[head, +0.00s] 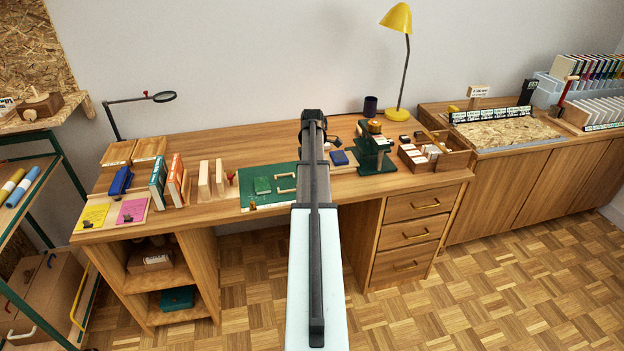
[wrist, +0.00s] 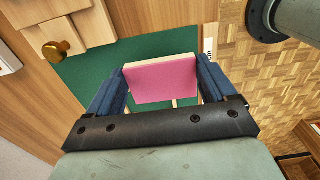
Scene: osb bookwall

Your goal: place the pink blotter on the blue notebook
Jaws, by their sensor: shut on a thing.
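The pink blotter (wrist: 160,81), a block with a pink face and a pale wooden edge, is between the two blue fingers of my gripper (wrist: 161,68) in the wrist view. My gripper is shut on it, above the green mat (wrist: 90,75). Whether it touches anything below cannot be told. In the head view my arm hides the gripper and the blotter. A small blue block-like item (head: 340,158), which looks like the blue notebook, lies on the desk just right of my arm in the head view. I do not see it in the wrist view.
A wooden piece with a brass knob (wrist: 55,49) is at the wrist view's upper left. A dark green stand (head: 375,155) and a compartment box (head: 435,152) stand right of the blue item.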

